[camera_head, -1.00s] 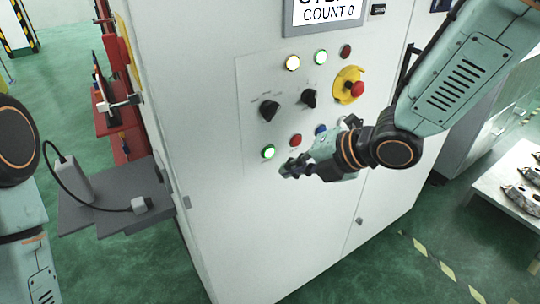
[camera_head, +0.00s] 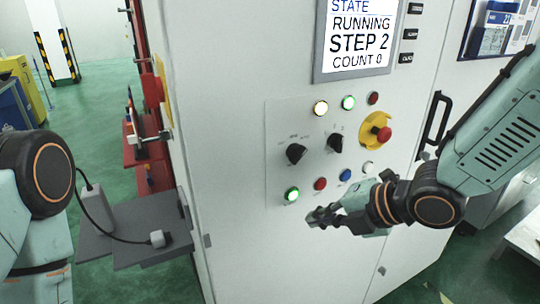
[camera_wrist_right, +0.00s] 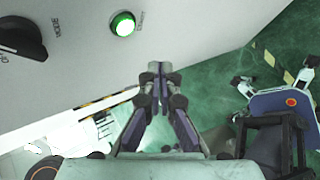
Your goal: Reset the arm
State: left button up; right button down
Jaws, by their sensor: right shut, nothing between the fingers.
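My right gripper (camera_head: 322,216) is in front of the white control cabinet (camera_head: 240,60), just below the row of buttons. It is shut and empty. In the right wrist view the fingers of my right gripper (camera_wrist_right: 158,68) meet at their tips, below a lit green button (camera_wrist_right: 123,23) and beside a black rotary knob (camera_wrist_right: 22,40). The same green button (camera_head: 292,194) glows in the head view, left of the fingertips and a little above them. My left arm shows at the left edge of the head view, but its gripper is out of view.
The cabinet screen (camera_head: 358,38) reads RUNNING, STEP 2, COUNT 0. A yellow-ringed red emergency stop (camera_head: 376,133) and a black door handle (camera_head: 433,125) are close to my right arm. A grey shelf (camera_head: 110,245) juts out at the left. Green floor is open beyond.

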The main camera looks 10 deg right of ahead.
jog(key=s+d+f+m+g+h+b, duration=0.1)
jog(key=s+d+f+m+h+b, duration=0.15)
jog(key=f+m, duration=0.9)
jog(key=s+d+f+m+h+b, duration=0.2)
jog(key=s+f+m+b, duration=0.2)
jog(key=f+m, duration=0.75)
jog(key=s+d+f+m+g+h+b, duration=0.2)
jog(key=s+f+m+g+b, duration=0.3)
jog(key=s+f, duration=1.4)
jog(key=s+d+g+b, duration=0.1)
jog(key=s+b, duration=0.2)
jog(key=shift+s+f, duration=0.15)
jog(key=shift+f, duration=0.05)
jog(key=shift+d, duration=0.1)
